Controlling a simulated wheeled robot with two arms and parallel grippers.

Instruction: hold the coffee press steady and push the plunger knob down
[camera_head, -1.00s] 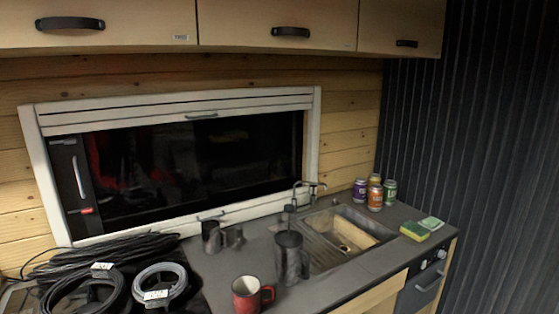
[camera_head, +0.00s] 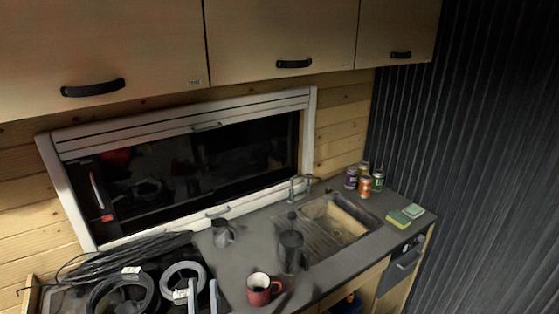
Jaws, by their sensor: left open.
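The dark coffee press (camera_head: 291,254) stands upright on the counter, just left of the sink. Its plunger knob (camera_head: 291,216) sticks up above the lid, so the plunger looks raised. The two pale fingers of my left gripper (camera_head: 202,285) show at the bottom edge, in front of the coiled cables. They are apart with nothing seen between them. This gripper is left of the press and the red mug, clear of both. My right gripper cannot be made out.
A red mug (camera_head: 259,290) stands in front of the press, and a grey metal jug (camera_head: 221,233) behind-left. The sink (camera_head: 346,219) lies to the right, with several cans (camera_head: 364,187) and sponges (camera_head: 405,216) beyond. Coiled cables (camera_head: 122,290) cover the left side. Cabinets (camera_head: 285,35) hang above.

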